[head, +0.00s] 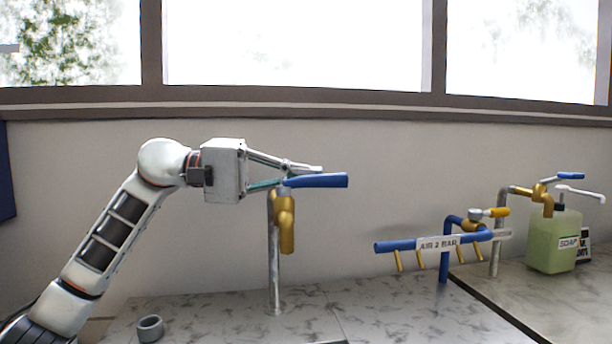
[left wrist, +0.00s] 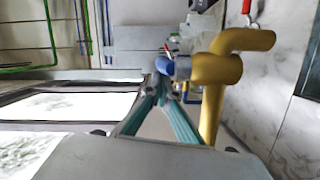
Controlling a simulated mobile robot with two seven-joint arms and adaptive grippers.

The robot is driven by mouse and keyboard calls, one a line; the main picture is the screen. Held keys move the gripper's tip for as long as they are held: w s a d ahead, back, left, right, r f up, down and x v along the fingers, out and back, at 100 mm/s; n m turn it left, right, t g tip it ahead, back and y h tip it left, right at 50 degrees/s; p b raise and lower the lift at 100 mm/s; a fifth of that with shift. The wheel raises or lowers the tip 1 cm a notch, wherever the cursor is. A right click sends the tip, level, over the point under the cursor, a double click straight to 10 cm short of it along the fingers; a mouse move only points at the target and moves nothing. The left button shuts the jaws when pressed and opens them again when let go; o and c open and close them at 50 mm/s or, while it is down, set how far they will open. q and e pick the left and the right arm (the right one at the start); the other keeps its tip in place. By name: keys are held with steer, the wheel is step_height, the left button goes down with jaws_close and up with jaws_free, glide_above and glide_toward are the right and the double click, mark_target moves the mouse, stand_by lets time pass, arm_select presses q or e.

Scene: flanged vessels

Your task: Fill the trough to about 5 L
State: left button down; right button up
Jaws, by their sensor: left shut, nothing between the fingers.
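A brass tap (head: 286,222) with a blue lever (head: 325,181) stands on an upright grey pipe (head: 275,275) above the marbled worktop. The lever lies about level and points right. My left gripper (head: 303,174) is at the lever's pipe end, fingers shut with nothing between them; I cannot tell whether they touch the lever. In the left wrist view the brass tap (left wrist: 222,68) fills the right of centre, and the blue lever (left wrist: 172,67) is seen nearly end-on by the fingertips (left wrist: 158,80). I see no water flowing from the spout. I cannot make out the trough. My right gripper is out of view.
A blue air manifold (head: 400,246) labelled "AIR 2 BAR" stands to the right. Beyond it are another brass tap (head: 540,198) with a blue lever and a green soap bottle (head: 553,240). A grey ring (head: 150,328) lies on the worktop (head: 225,315) at front left.

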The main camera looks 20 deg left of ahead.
mark_target(316, 182)
arm_select(q)
steer(key=shift+s+d, duration=0.3)
steer(key=shift+d, duration=0.25)
steer(key=shift+s+d, duration=0.2)
steer(key=shift+d, duration=0.1)
steer(key=shift+s, duration=0.1)
steer(key=shift+s+d, duration=0.15)
steer(key=shift+d, duration=0.05)
stand_by(1.4)
